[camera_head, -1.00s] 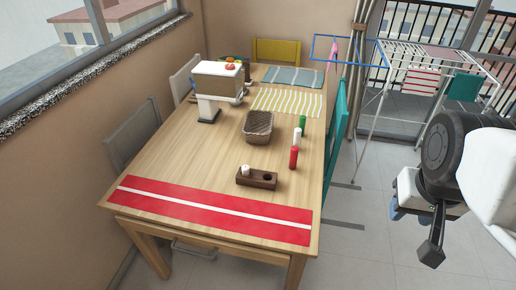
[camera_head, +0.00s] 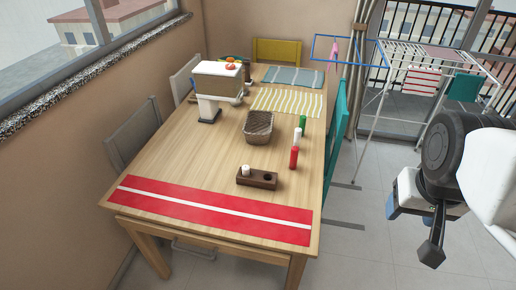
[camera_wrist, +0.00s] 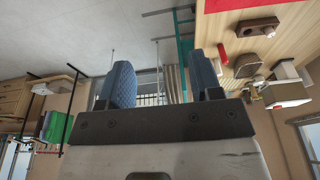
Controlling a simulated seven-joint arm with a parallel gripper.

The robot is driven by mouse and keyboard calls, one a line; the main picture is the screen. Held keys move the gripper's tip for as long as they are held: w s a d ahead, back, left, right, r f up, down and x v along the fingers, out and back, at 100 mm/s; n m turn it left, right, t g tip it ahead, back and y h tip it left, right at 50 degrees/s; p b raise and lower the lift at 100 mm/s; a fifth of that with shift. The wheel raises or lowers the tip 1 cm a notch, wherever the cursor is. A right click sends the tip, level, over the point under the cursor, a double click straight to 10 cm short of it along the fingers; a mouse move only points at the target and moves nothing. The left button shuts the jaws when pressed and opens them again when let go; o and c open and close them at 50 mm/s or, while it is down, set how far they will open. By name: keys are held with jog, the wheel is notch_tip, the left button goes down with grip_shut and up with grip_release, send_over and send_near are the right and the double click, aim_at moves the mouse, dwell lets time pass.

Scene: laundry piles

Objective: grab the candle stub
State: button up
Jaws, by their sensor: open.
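The candle stub (camera_head: 246,170) is a short white piece standing upright in the left hole of a dark wooden holder (camera_head: 262,183) on the table. The holder's right hole is empty. In the wrist view the stub (camera_wrist: 269,31) shows small at the top right, on the holder (camera_wrist: 245,28). My gripper (camera_head: 412,230) is off to the right of the table, well apart from the stub. In the wrist view my gripper's two blue fingers (camera_wrist: 163,80) are spread with nothing between them.
A wicker basket (camera_head: 258,125) and a white scale-like device (camera_head: 208,105) are farther back. A red striped runner (camera_head: 215,209) covers the front. A teal chair (camera_head: 338,118) is beside the table.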

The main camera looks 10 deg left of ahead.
jog(key=w+a+f+n+t+y, duration=0.1)
jog(key=w+a+f+t, duration=0.1)
jog(key=w+a+f, duration=0.35)
jog(key=w+a+f+t+y, duration=0.1)
jog(key=w+a+f, duration=0.1)
jog(key=w+a, duration=0.65)
jog(key=w+a+f+n+t+y, duration=0.1)
jog(key=w+a+f+t, duration=0.1)
jog(key=w+a+f, duration=0.35)
jog(key=t, duration=0.5)
send_near(246, 172)
jog(key=shift+w+a+r, duration=0.15)
jog(key=shift+w+r, duration=0.15)
jog(key=shift+w, duration=0.2)
jog(key=shift+w+a+r, duration=0.2)
jog(key=shift+w+r, duration=0.05)
jog(key=shift+w, duration=0.2)
jog(key=shift+g, duration=0.3)
jog(key=shift+w, duration=0.1)
jog(key=shift+x, duration=1.25)
